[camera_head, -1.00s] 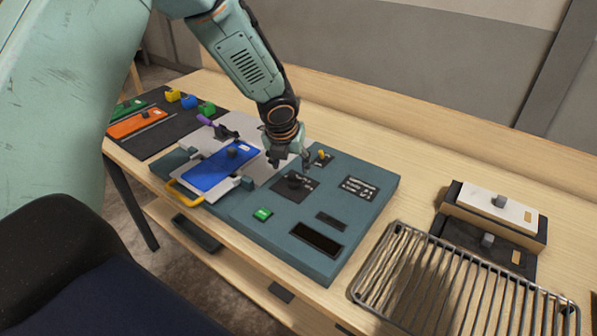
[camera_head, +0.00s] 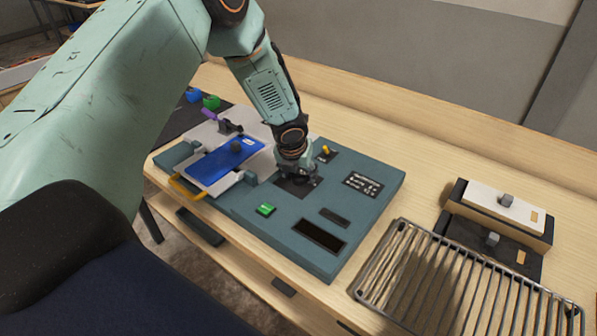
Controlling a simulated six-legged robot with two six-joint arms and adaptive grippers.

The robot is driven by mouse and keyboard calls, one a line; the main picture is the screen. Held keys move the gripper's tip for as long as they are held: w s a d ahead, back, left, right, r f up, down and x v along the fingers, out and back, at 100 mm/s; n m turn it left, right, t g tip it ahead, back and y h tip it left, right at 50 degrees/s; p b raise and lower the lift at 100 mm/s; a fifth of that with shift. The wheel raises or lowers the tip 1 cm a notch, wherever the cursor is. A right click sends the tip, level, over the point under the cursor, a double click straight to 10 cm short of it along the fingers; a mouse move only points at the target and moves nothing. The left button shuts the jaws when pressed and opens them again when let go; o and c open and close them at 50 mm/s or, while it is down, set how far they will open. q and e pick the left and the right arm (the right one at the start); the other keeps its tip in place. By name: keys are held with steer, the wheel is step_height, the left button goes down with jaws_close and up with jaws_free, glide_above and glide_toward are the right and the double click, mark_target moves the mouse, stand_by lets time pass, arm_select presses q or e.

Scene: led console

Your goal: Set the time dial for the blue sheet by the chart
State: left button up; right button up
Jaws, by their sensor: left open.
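The teal console (camera_head: 285,236) stands on the wooden table. Its dark dial plate (camera_head: 290,191) lies mostly under my left gripper (camera_head: 298,178), which points down over the dial; the knob itself is largely hidden. The gripper is open; I cannot tell whether its fingers touch the knob. The blue sheet (camera_head: 222,163) with a dark knob lies on the light plate at the console's left. The chart (camera_head: 362,185), a small black panel with white marks, is at the console's right, too small to read. My right gripper is not in view.
A green button (camera_head: 265,210), a dark display (camera_head: 319,235) and a yellow-tipped switch (camera_head: 325,151) are on the console. A wire rack (camera_head: 440,285) and a holder with a white block (camera_head: 502,206) stand to the right. Green and blue pieces lie at the far left.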

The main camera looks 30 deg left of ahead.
arm_select(q)
steer(key=shift+s+d+r, duration=0.15)
steer(key=shift+s+r, duration=0.1)
steer(key=shift+c, duration=1.1)
steer(key=shift+w+a+f, duration=0.2)
steer(key=shift+a+f, duration=0.1)
steer(key=shift+a, duration=0.05)
steer(key=shift+c, duration=1.4)
steer(key=shift+w, duration=0.1)
steer(key=shift+c, duration=0.8)
steer(key=shift+d, duration=0.15)
steer(key=shift+c, duration=2.3)
